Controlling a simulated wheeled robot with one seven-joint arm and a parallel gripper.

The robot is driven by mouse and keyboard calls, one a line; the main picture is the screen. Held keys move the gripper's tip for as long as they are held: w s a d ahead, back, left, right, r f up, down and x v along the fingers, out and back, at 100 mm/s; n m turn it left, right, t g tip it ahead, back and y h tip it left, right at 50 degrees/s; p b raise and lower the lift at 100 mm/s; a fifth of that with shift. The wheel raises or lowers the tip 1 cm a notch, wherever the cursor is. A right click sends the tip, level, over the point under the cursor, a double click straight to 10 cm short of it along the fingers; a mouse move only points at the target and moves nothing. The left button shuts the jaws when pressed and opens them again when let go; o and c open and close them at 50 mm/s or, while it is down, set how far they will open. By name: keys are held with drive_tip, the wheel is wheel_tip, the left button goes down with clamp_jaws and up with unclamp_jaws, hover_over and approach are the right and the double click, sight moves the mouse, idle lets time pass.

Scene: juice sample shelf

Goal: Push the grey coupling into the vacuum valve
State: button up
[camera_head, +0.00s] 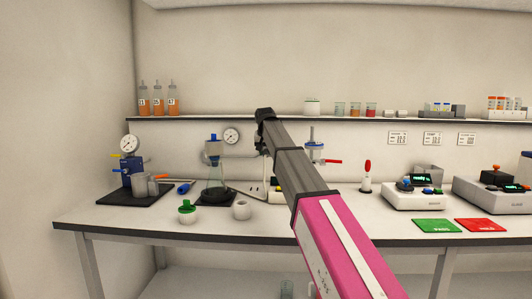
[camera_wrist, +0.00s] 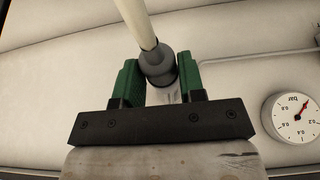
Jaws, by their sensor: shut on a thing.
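In the wrist view, the green fingers of my gripper (camera_wrist: 158,70) are closed on either side of the grey coupling (camera_wrist: 157,62). A cream hose (camera_wrist: 138,24) runs from the coupling to the top of the picture. A pale piece shows between the fingers below the coupling; I cannot tell what it is. In the head view, my arm hides the gripper and the coupling. A red-handled fitting (camera_head: 315,150) stands right of my arm. I cannot identify the vacuum valve for sure, or tell whether the coupling touches it.
A wall gauge (camera_wrist: 291,116) is at the right of the wrist view. On the bench (camera_head: 230,232) stand a flask (camera_head: 215,177), a blue pump (camera_head: 132,172) and a white jar (camera_head: 242,210). The front bench edge left of my arm is clear.

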drive_tip(key=shift+w, duration=0.6)
drive_tip(key=o, duration=1.1)
drive_tip(key=shift+o, duration=0.3)
